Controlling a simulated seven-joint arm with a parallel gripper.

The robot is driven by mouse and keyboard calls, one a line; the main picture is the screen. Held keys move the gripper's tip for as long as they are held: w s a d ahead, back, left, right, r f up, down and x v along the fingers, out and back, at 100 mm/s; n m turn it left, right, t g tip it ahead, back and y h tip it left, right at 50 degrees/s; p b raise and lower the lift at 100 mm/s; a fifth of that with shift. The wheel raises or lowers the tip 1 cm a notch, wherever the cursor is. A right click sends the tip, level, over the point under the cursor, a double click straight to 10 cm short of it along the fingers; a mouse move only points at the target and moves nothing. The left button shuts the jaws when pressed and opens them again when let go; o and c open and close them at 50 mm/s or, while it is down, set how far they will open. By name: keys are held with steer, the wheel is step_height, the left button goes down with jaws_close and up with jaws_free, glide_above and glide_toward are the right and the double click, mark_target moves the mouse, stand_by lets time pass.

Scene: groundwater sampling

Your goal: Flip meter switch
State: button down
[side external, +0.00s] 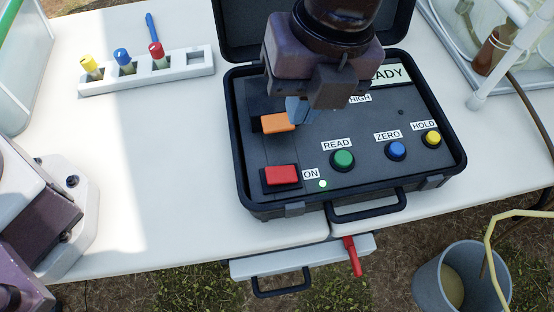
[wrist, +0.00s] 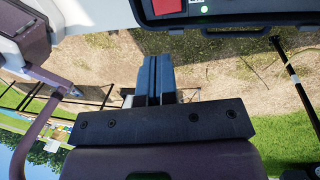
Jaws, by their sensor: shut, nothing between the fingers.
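The meter (side external: 375,165) is a dark panel in an open black case on the white table. An orange switch (side external: 278,123) sits at its left, with a label reading HIGH to the upper right. A red switch (side external: 281,175) sits at the front left beside an ON label, near a lit green light (side external: 323,184). My gripper (side external: 298,110) is shut and empty just at the right end of the orange switch; I cannot tell whether it touches. In the wrist view the shut fingers (wrist: 153,70) point toward the case, and the red switch (wrist: 168,5) shows at the top edge.
Green (side external: 343,159), blue (side external: 396,150) and yellow (side external: 433,138) buttons line the panel's right side. A rack (side external: 190,68) with coloured-cap vials stands at the back left. A grey bucket (side external: 435,285) stands below right.

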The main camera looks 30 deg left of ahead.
mark_target(274, 174)
steer(key=shift+f, duration=0.1)
steer(key=f, duration=0.4)
steer(key=s+a+f, duration=0.1)
steer(key=f, duration=0.4)
steer(key=s+a+f, duration=0.1)
steer(key=f, duration=0.3)
steer(key=shift+f, duration=0.3)
